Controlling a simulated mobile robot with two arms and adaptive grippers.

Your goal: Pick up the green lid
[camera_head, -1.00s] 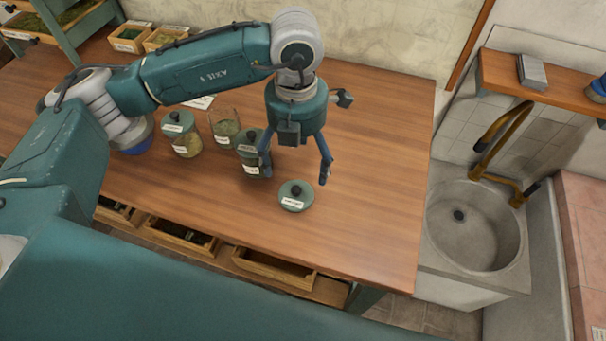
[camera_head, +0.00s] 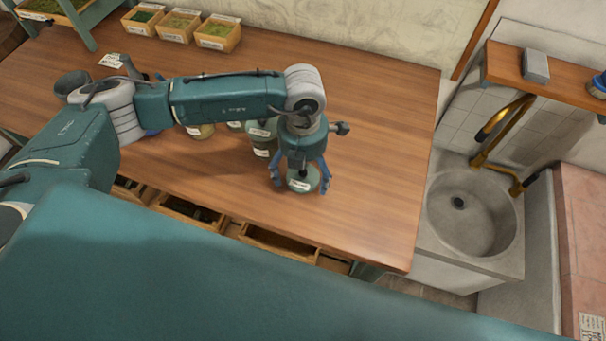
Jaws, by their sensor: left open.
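The green lid (camera_head: 303,183) lies on the wooden table (camera_head: 372,140), a round lid with a white label. My left gripper (camera_head: 301,186) is open and points down right over it, with one blue finger on the left side and one on the right side of the lid. I cannot tell whether the fingers touch it. The gripper's body hides the lid's knob and upper part. My right gripper is not in view.
A green-lidded jar (camera_head: 263,137) stands close to the left of my gripper. Other jars are partly hidden under my left arm. Small wooden boxes (camera_head: 218,33) line the table's back. The table's right side is clear, with a sink (camera_head: 475,222) beyond it.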

